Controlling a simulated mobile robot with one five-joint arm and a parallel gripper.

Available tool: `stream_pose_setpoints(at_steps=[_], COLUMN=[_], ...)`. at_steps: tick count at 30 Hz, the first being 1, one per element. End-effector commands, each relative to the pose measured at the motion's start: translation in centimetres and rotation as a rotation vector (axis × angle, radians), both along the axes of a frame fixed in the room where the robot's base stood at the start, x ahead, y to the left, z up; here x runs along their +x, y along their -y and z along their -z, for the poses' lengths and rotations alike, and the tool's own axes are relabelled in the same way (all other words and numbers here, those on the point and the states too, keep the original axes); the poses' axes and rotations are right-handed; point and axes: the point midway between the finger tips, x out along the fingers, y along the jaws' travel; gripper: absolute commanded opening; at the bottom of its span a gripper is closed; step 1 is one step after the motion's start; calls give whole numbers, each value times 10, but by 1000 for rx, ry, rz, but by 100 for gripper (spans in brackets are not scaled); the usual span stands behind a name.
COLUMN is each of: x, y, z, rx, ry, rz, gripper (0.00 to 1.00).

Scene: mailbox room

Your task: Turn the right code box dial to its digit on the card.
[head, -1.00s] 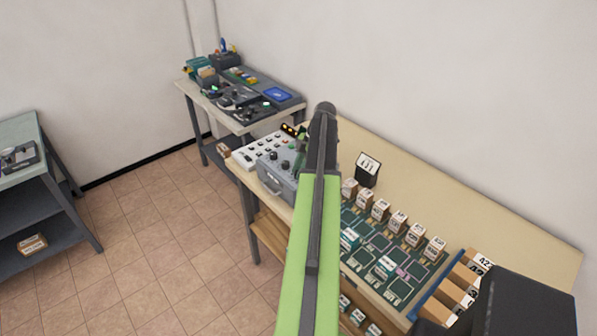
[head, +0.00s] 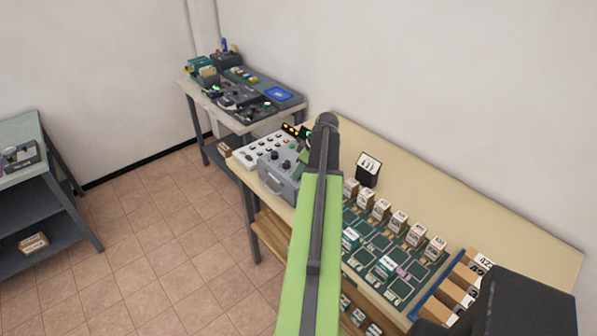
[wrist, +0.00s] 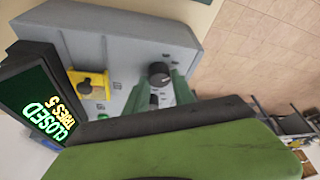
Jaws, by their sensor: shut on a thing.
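The grey code box (head: 279,179) stands at the left end of the long table, with black dials on its top. It fills much of the wrist view (wrist: 135,40). There a black dial (wrist: 158,71) sits between the green fingers of my gripper (wrist: 160,84), which is shut on it. Which dial of the row this is, I cannot tell for sure. In the head view my arm hides most of the gripper and part of the box. The white card (head: 369,163) stands in a black holder behind the box's right; its digits are too small to read surely.
A dark display (wrist: 42,108) beside the box reads CLOSED and USES 5 in the wrist view. A yellow part (wrist: 88,84) is on the box. A white button panel (head: 262,149) lies left of the box. Several small cartons (head: 398,222) stand to the right.

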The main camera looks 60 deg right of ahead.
Motion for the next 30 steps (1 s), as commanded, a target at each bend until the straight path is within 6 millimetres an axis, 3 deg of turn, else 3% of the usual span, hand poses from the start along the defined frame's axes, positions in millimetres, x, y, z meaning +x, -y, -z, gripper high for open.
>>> stream_pose_setpoints(at_steps=[30], x=[2], y=[-7], z=[1], rx=[1], ry=[-3], rz=[960], gripper=[0])
